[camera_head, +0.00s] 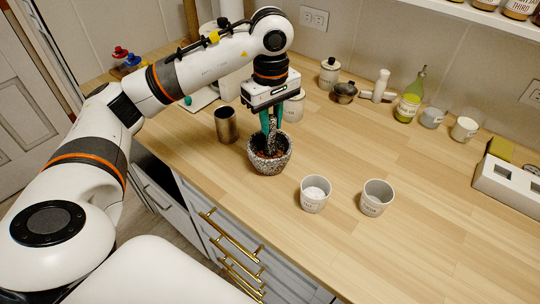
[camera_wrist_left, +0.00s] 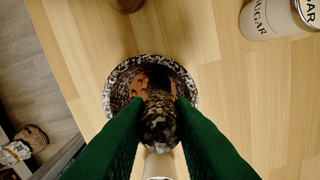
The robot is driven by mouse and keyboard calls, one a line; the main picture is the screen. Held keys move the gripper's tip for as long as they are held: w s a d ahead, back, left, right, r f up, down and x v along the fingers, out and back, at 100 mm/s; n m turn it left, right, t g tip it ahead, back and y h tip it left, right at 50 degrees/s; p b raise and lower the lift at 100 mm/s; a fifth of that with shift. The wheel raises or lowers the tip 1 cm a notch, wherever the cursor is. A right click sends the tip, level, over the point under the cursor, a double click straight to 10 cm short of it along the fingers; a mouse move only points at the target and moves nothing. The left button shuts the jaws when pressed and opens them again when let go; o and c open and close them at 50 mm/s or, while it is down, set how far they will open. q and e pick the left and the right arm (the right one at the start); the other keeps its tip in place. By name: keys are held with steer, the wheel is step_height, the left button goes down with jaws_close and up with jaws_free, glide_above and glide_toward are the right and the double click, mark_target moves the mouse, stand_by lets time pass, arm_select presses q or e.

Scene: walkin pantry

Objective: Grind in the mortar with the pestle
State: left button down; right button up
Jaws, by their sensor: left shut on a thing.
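The mortar (camera_head: 268,162) is a speckled grey and black stone bowl on the wooden counter, near its front edge. In the left wrist view its rim (camera_wrist_left: 117,78) rings the pestle, and reddish-brown pieces (camera_wrist_left: 135,85) lie inside. My left gripper (camera_head: 271,130), with green fingers, points down above the mortar. It is shut on the speckled pestle (camera_wrist_left: 158,118), whose lower end is in the bowl. Whether the pestle touches the bottom is hidden. My right gripper is not in view.
A brown metal cup (camera_head: 226,125) stands close left of the mortar. Two labelled grey cups, one with white contents (camera_head: 314,194) and one beside it (camera_head: 376,197), stand to the right. A green bottle (camera_head: 410,100) and jars line the back. The right counter front is clear.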

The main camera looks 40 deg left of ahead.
arm_select(q)
steer(key=shift+s+a+f, duration=0.1)
steer(key=shift+s+a, duration=0.15)
steer(key=shift+s+a, duration=0.15)
steer(key=shift+s, duration=0.25)
steer(key=shift+s, duration=0.15)
steer(key=shift+s+d+b, duration=0.4)
steer(key=shift+s+d, duration=0.1)
steer(key=shift+d, duration=0.25)
steer(key=shift+d, duration=0.1)
